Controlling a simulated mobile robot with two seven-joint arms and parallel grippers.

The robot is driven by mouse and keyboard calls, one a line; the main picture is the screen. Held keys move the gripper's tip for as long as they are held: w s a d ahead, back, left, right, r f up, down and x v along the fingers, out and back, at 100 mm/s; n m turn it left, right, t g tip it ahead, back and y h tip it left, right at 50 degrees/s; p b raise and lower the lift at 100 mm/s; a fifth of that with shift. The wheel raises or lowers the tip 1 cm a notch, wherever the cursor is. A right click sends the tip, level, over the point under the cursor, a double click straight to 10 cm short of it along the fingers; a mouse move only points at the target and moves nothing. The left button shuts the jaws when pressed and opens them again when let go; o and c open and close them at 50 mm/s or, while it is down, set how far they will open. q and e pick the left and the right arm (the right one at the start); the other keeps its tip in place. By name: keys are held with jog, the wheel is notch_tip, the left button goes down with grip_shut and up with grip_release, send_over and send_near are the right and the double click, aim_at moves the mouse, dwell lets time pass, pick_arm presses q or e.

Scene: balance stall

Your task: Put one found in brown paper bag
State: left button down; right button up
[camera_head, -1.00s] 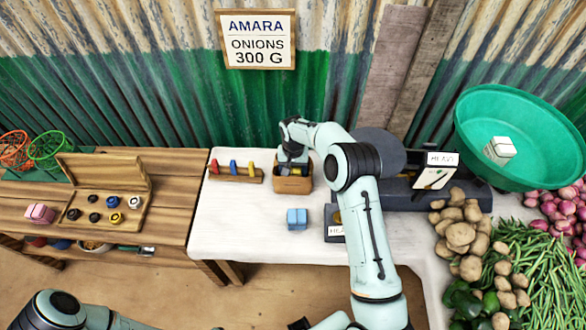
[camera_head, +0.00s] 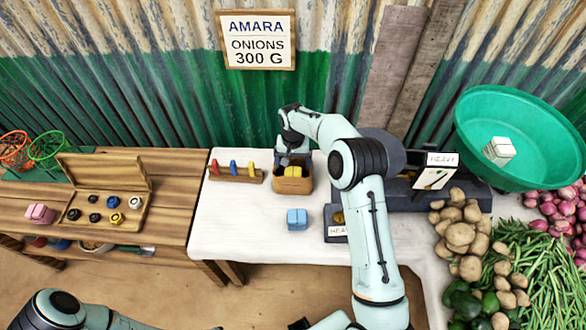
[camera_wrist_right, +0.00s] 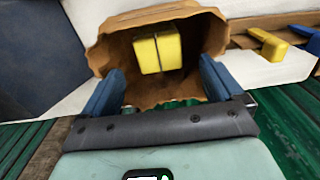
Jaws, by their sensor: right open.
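The brown paper bag (camera_head: 292,188) stands open on the white-covered table. A yellow block (camera_head: 293,171) with a dark band sits inside the bag. In the right wrist view the same yellow block (camera_wrist_right: 157,50) lies in the mouth of the bag (camera_wrist_right: 118,52). My right gripper (camera_head: 286,160) is at the back of the bag's opening. Its blue fingers (camera_wrist_right: 160,72) are spread apart, with a gap between each finger and the block. My left gripper is out of view; only part of my left arm shows at the bottom left.
A blue block (camera_head: 297,219) lies in front of the bag. A wooden rack (camera_head: 236,175) with coloured pieces is left of it. The dark scale (camera_head: 400,195) stands to the right, partly behind my right arm. A green basin (camera_head: 525,120) holds a white block (camera_head: 499,150).

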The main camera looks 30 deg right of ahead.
aim_at(293, 170)
notch_tip(293, 170, up, 8)
dwell(0.7)
